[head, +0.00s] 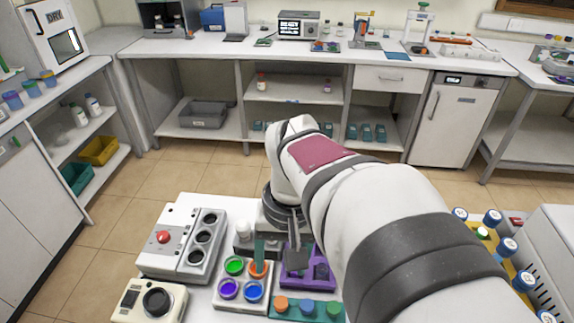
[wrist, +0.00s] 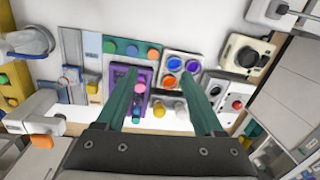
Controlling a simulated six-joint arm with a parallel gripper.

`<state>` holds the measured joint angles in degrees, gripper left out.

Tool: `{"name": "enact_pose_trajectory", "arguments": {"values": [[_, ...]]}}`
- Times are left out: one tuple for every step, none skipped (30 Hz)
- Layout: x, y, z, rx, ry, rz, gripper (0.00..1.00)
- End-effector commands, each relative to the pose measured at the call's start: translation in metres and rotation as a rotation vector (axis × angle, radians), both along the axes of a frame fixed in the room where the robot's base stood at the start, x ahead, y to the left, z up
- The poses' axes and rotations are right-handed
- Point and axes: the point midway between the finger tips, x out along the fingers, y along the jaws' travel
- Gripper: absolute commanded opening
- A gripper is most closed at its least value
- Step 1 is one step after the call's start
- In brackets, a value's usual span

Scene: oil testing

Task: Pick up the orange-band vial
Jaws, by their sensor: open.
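My gripper (wrist: 154,80) is open and empty, its two green fingers pointing down over the bench; in the head view it (head: 278,250) is partly hidden by my arm. An orange top (head: 281,303) sits at one end of the green rack (head: 293,314), beside a blue and a green top; it also shows in the wrist view (wrist: 154,53), beyond the fingertips. An orange ring (head: 258,270) lies in the white four-well tray (head: 219,302), close to one finger in the head view. I cannot tell which orange item is the vial with the orange band.
A purple holder (head: 322,274) stands beside the four-well tray. A white device with a red button (head: 163,237) and a box with a black dial (head: 157,301) stand at the left. A yellow rack with several blue-capped vials (head: 524,281) is at the right.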

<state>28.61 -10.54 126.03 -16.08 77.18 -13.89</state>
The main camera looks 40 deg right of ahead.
Motion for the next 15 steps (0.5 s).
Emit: {"name": "enact_pose_trajectory", "arguments": {"values": [[0.006, -0.052, -0.002, -0.014, 0.008, -0.072, 0.69], [0.006, -0.085, -0.004, -0.025, 0.011, -0.104, 0.69], [0.000, -0.126, -0.008, -0.039, 0.016, -0.143, 0.69], [-0.008, -0.155, -0.012, -0.048, 0.020, -0.172, 0.69], [-0.018, -0.181, -0.016, -0.056, 0.024, -0.194, 0.69], [-0.032, -0.209, -0.021, -0.064, 0.031, -0.220, 0.69], [-0.042, -0.226, -0.024, -0.070, 0.035, -0.236, 0.69], [-0.050, -0.239, -0.027, -0.073, 0.037, -0.246, 0.69], [-0.059, -0.251, -0.030, -0.077, 0.041, -0.258, 0.69], [-0.063, -0.257, -0.031, -0.079, 0.042, -0.262, 0.69], [-0.066, -0.260, -0.032, -0.080, 0.044, -0.265, 0.69], [-0.068, -0.262, -0.032, -0.081, 0.044, -0.266, 0.69], [-0.068, -0.262, -0.032, -0.081, 0.044, -0.265, 0.69], [-0.067, -0.262, -0.033, -0.081, 0.044, -0.265, 0.69], [-0.067, -0.261, -0.036, -0.081, 0.044, -0.264, 0.69]]}}
